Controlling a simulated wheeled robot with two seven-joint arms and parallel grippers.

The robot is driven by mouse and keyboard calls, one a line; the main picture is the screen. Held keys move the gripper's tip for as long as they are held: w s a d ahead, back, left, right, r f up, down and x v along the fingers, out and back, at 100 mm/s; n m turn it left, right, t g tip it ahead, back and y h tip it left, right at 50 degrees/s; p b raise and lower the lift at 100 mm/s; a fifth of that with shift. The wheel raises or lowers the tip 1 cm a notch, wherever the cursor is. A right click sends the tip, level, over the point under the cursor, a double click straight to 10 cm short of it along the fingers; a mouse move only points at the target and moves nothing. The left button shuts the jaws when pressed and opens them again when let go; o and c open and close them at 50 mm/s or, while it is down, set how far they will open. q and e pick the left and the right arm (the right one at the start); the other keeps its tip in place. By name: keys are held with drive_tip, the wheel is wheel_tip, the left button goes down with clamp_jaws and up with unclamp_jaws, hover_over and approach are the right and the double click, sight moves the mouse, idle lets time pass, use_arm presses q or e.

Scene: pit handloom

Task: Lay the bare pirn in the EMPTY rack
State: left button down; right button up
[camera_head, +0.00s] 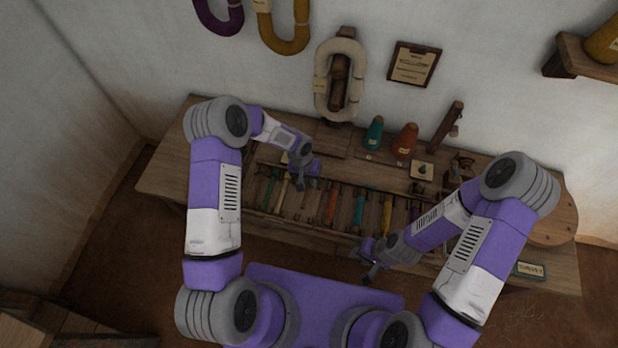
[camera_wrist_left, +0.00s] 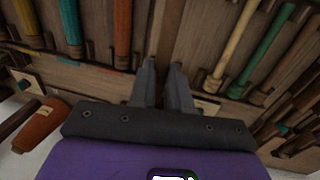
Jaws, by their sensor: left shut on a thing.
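My left gripper (camera_head: 304,183) is over the middle-left of the loom bench. Its two grey fingers (camera_wrist_left: 164,72) are shut on a thin brown wooden piece (camera_wrist_left: 166,38), which looks like the bare pirn; most of it blends with the wood behind. It lies between an orange-red pirn (camera_wrist_left: 122,28) and a cream pirn (camera_wrist_left: 233,42) in the left wrist view. I cannot tell whether it touches the rack below. No EMPTY label is readable. My right gripper (camera_head: 368,266) is in front of the bench's near edge, with nothing visible in it; its finger gap is unclear.
Slots hold several coloured pirns, including teal (camera_head: 359,208) and yellow (camera_head: 387,214). Teal (camera_head: 375,132) and orange (camera_head: 405,140) cones and an upright wooden post (camera_head: 447,127) stand behind on the bench. A round wooden disc (camera_head: 553,220) is at the right end. The bench's left end (camera_head: 172,172) is clear.

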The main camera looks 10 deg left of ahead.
sight(309, 187)
use_arm(q)
drive_tip(key=shift+f+b, duration=1.6)
drive_tip(key=shift+f, duration=1.1)
wheel_tip(309, 187, down, 4)
drive_tip(key=b, duration=0.3)
drive_tip(key=shift+r+b, duration=0.1)
drive_tip(key=shift+b, duration=0.2)
drive_tip(key=c, duration=0.7)
unclamp_jaws()
drive_tip(key=shift+r+p, duration=2.45)
drive_tip(key=shift+r, duration=1.6)
